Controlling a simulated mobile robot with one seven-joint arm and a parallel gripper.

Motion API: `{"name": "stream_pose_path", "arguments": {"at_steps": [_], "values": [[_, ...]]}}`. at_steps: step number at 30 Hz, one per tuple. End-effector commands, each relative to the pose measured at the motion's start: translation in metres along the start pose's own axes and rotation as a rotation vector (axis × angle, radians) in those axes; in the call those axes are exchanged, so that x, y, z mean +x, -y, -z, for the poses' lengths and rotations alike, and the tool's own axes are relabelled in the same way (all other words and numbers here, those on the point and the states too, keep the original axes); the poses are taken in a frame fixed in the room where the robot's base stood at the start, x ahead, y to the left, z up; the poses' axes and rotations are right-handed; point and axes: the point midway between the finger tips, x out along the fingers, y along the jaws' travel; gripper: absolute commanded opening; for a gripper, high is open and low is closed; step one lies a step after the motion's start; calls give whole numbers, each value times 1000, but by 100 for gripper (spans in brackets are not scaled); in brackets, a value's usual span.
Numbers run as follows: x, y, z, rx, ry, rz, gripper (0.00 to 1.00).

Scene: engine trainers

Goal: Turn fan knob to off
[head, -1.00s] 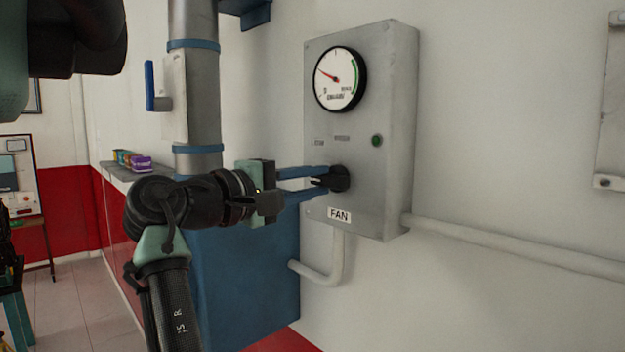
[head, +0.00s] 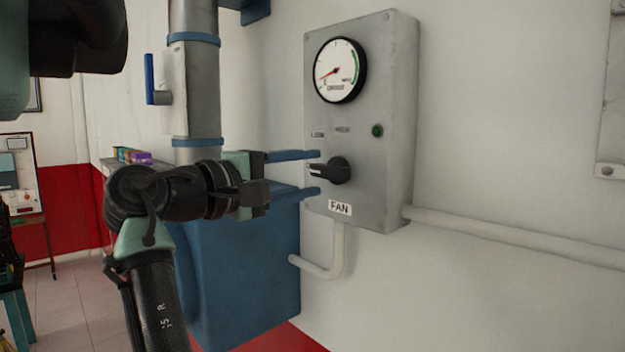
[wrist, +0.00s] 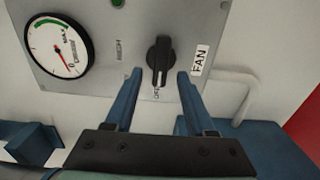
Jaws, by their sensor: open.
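The black fan knob (head: 336,170) sits on the grey control box (head: 392,110), above the FAN label (head: 340,208). My gripper (head: 317,172) is open, with one blue finger above the knob's handle and one below. In the wrist view the fingers (wrist: 160,74) stand on both sides of the knob, with gaps, and hold nothing.
A round gauge (head: 341,70) with a red needle is above the knob, and a green button or lamp (head: 377,131) is to its right. A blue cabinet (head: 245,275) stands below my gripper. A pipe (head: 500,240) runs right along the wall.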

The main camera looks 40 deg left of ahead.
Motion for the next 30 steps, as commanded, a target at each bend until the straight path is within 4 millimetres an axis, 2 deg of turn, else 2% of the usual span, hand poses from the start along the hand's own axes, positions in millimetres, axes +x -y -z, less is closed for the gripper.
{"name": "stream_pose_path", "arguments": {"at_steps": [1,9,15,21,30], "values": [[-10,6,1,3,-4,-2,55],[-71,6,1,3,-4,-4,55],[-101,3,0,1,-2,-3,55],[-111,1,0,0,-1,-1,55],[-111,0,0,-1,0,-1,55]]}}
